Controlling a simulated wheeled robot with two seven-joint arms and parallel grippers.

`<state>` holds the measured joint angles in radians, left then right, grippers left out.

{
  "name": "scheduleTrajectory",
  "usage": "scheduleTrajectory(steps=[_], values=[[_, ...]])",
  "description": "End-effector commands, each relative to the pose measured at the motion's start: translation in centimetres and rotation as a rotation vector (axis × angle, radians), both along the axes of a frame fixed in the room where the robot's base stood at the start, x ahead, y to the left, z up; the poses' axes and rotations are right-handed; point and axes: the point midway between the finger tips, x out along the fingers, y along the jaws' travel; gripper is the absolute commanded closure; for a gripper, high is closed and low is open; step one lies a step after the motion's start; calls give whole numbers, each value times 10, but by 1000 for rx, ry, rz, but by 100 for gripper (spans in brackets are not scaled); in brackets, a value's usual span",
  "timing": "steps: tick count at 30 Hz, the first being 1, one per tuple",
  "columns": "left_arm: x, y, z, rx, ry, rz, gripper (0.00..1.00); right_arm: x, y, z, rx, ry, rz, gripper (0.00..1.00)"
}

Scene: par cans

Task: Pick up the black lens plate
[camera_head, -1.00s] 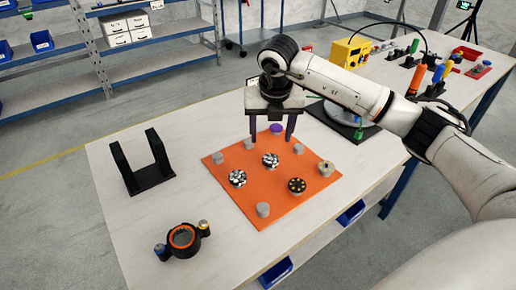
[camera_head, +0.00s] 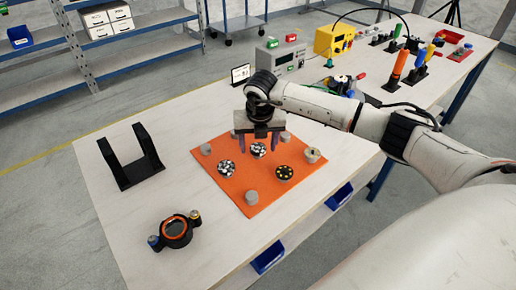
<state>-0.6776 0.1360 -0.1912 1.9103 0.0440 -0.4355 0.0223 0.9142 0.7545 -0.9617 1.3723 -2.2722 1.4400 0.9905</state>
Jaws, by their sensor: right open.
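A round black disc with yellow dots, which I take for the black lens plate (camera_head: 284,173), lies on the orange mat (camera_head: 245,192), right of the mat's middle. Two discs speckled black and white, a left one (camera_head: 226,168) and a middle one (camera_head: 258,150), lie on the same mat. My right gripper (camera_head: 259,144) points down with its fingers apart, over the middle speckled disc and up and left of the black disc. I see nothing between the fingers. Whether they touch anything is unclear. My left gripper is out of view.
Grey cylinders, such as the front one (camera_head: 252,198), stand on the mat. A black U-shaped stand (camera_head: 132,162) is at the left, and a black ring fixture (camera_head: 176,232) at the front left. Tools and boxes fill the table's far end. Bare tabletop surrounds the mat.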

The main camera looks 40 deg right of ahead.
Motion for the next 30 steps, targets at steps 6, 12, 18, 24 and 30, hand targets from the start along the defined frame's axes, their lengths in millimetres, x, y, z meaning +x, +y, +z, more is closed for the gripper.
scheduleTrajectory(steps=[6, 12, 18, 24, 30], values=[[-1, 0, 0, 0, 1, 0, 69, 0, 0, 0, 0, 0, 0, 60], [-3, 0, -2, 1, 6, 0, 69, 0, 0, 0, 0, 0, 0, 84], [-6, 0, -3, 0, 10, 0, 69, 0, 0, 2, 0, 0, -1, 84], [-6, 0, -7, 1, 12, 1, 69, 1, 0, 29, 1, -5, 0, 84], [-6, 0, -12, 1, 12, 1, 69, 1, 0, 70, 0, -5, 0, 84]])
